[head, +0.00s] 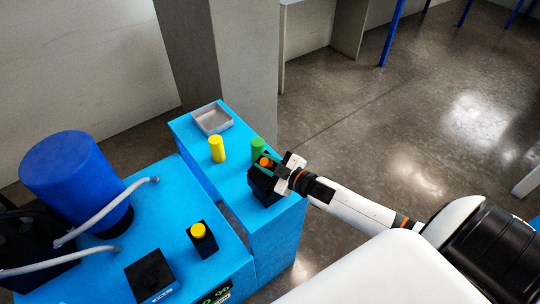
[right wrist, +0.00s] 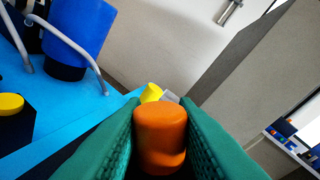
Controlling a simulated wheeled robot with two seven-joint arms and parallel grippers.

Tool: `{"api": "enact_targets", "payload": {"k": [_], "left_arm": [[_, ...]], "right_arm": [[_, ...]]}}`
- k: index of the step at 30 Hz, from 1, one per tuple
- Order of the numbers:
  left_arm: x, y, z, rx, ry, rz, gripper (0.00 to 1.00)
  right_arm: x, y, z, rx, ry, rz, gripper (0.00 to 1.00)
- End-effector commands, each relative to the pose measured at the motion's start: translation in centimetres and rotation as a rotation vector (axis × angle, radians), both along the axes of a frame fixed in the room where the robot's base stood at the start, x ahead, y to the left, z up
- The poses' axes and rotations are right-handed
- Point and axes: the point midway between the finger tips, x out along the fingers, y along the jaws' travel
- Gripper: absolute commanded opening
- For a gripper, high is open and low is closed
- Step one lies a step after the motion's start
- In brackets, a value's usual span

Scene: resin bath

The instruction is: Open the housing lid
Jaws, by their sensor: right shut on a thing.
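An orange knob (head: 265,161) stands on top of a small black housing (head: 262,190) at the near right corner of the right-hand blue bench. My right gripper (head: 268,165) reaches in from the right and is shut on this knob. In the right wrist view the orange knob (right wrist: 160,138) sits between the two green fingers, which touch both its sides. The gripper hides part of the housing's top, and I cannot tell whether the lid is seated or raised. My left gripper is not in view.
The left blue bench holds a blue drum (head: 80,178), pale hoses and a yellow-knobbed black box (head: 201,242).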

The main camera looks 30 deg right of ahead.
Motion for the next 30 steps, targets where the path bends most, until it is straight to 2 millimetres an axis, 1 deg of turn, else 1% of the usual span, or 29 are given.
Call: {"api": "enact_targets", "payload": {"k": [1,3,12,19,30], "left_arm": [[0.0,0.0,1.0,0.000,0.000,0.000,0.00],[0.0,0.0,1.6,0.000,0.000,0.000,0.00],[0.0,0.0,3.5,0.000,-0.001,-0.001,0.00],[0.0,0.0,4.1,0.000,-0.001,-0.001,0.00],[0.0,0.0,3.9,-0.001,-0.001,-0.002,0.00]], "right_arm": [[0.0,0.4,0.8,-0.040,-0.004,-0.001,0.00],[-0.1,0.8,1.0,-0.106,-0.009,0.000,0.00],[-0.2,2.9,1.4,-0.389,-0.030,-0.001,0.00],[-0.3,4.5,1.4,-0.607,-0.049,-0.001,0.00],[-0.5,6.5,0.9,-0.882,-0.070,0.000,0.00]]}}
